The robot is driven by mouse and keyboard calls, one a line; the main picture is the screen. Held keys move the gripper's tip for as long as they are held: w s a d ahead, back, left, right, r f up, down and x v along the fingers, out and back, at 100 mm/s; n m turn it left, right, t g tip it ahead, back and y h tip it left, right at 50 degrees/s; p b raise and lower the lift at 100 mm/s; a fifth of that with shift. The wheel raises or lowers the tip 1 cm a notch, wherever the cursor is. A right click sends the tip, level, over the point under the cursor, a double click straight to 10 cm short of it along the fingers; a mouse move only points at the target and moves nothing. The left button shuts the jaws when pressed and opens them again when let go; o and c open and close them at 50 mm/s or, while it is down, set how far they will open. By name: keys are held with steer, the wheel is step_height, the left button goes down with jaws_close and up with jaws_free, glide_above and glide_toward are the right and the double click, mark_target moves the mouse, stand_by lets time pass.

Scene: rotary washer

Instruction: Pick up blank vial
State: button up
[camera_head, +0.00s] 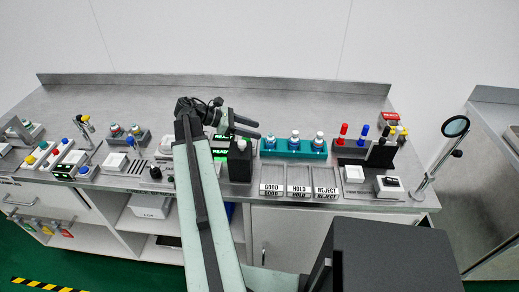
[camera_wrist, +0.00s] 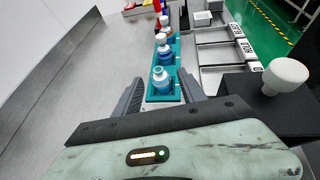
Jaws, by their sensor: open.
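A teal rack (camera_head: 280,153) stands at the middle of the bench and holds a row of vials. The left vial (camera_head: 270,143), middle vial (camera_head: 294,140) and right vial (camera_head: 318,140) stand upright. I cannot tell which one is blank. My gripper (camera_head: 258,129) is open and empty, just left of and behind the rack, pointing along its row. In the wrist view the nearest vial (camera_wrist: 161,78), with a blue band and pale top, shows ahead between the open fingers. The fingers appear apart from it.
A black block (camera_head: 240,165) with a white knob (camera_wrist: 286,75) stands close beside my gripper. GOOD, HOLD and REJECT trays (camera_head: 298,190) lie in front of the rack. Red and blue markers (camera_head: 343,130) stand to its right. The bench behind the rack is clear.

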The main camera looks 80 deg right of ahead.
mark_target(269, 134)
steer(key=shift+f+b+x, duration=0.2)
steer(key=shift+b+x, duration=1.55)
steer(key=shift+x, duration=2.1)
steer(key=shift+d, duration=0.15)
steer(key=shift+w+r, duration=0.1)
jaws_close()
